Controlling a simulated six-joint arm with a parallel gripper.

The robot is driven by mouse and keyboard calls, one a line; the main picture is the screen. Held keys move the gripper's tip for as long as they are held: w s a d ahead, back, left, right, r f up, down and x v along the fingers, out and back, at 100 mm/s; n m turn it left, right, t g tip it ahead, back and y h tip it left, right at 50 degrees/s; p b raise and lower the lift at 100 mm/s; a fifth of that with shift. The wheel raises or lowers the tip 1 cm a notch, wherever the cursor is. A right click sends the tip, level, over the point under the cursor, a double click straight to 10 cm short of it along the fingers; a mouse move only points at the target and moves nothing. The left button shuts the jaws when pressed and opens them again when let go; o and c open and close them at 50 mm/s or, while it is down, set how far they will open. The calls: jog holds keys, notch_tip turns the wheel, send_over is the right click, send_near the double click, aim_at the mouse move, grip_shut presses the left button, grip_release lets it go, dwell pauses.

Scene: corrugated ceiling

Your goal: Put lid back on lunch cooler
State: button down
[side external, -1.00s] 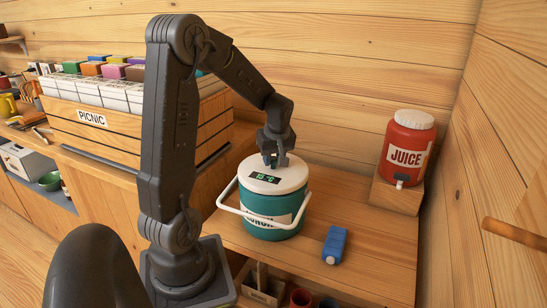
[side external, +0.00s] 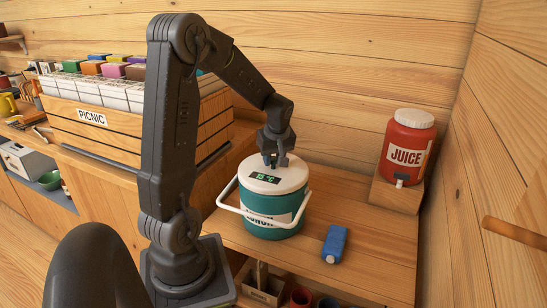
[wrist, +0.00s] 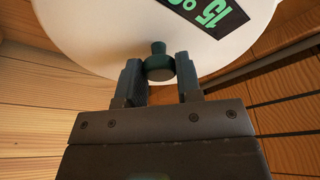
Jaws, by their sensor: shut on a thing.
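The lunch cooler (side external: 262,212) is a teal tub with a white handle (side external: 228,204) hanging at its front left, standing on the wooden table. The white lid (side external: 287,178), with a green digital display, sits on top of the cooler. My gripper (side external: 275,162) is above the lid. In the wrist view my gripper (wrist: 160,78) has its two fingers shut on the dark knob (wrist: 159,65) of the lid (wrist: 110,30). From the side the lid looks level and in contact with the rim; the far side of the seam is hidden.
A blue bottle (side external: 335,243) lies in front right of the cooler. A red juice dispenser (side external: 408,145) stands on a wooden block (side external: 392,194) at the right. A picnic crate (side external: 125,125) is at the left.

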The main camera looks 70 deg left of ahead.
jog(key=c, duration=0.7)
grip_release()
jog(key=shift+o, duration=0.4)
jog(key=o, duration=0.4)
jog(key=shift+r, duration=3.5)
